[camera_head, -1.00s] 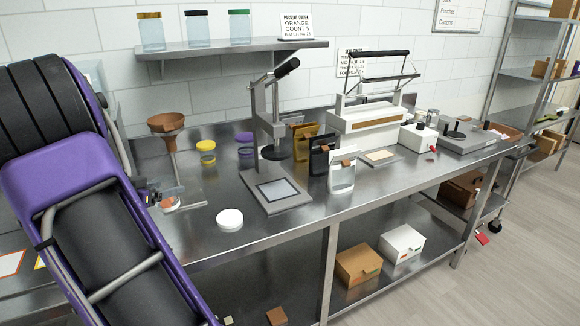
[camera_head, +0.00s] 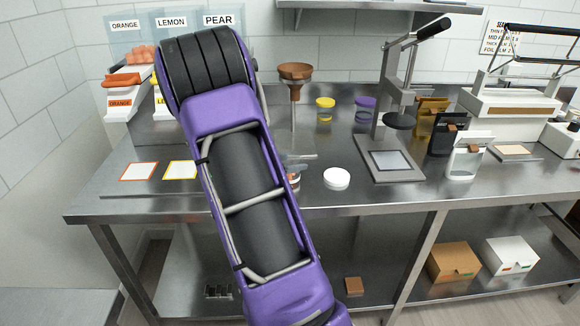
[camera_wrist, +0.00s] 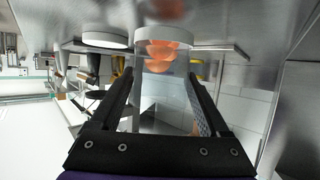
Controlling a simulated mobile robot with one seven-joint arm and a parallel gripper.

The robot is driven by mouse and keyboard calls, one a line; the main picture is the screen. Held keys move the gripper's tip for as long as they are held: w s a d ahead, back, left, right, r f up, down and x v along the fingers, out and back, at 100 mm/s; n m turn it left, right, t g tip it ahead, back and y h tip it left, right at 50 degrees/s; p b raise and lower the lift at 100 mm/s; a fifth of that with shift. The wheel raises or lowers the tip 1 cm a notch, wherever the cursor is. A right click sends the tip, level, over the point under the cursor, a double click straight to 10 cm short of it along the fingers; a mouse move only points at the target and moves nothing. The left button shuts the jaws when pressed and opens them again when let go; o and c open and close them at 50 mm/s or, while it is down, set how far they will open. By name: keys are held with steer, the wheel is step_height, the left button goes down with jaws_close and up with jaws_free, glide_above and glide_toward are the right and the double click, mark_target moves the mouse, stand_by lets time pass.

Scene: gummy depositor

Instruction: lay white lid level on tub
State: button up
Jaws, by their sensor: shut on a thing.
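The white lid (camera_head: 336,178) lies flat on the steel bench, just right of my arm's end in the head view. It also shows in the wrist view (camera_wrist: 104,37), beside the tub and apart from it. The clear tub (camera_wrist: 160,110) holds orange gummies and has a white band at its bench end. In the head view the tub (camera_head: 293,181) is mostly hidden by my arm. My gripper (camera_wrist: 158,78) is shut on the tub, one dark finger on each side. The wrist picture is upside down. I cannot tell whether the tub touches the bench.
A brown funnel (camera_head: 295,72) stands behind the tub. A yellow-lidded jar (camera_head: 325,108) and a purple-lidded jar (camera_head: 364,108) stand further back. A press (camera_head: 397,120) stands right of the lid. Two coloured-edged cards lie left of my arm. Bare bench lies around the lid.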

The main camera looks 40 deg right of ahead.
steer(key=shift+f, duration=0.3)
steer(key=shift+f, duration=0.2)
steer(key=o, duration=1.4)
steer(key=shift+c, duration=0.2)
steer(key=shift+r, duration=0.1)
steer(key=shift+r, duration=0.15)
steer(key=p+v, duration=0.1)
steer(key=v, duration=1.1)
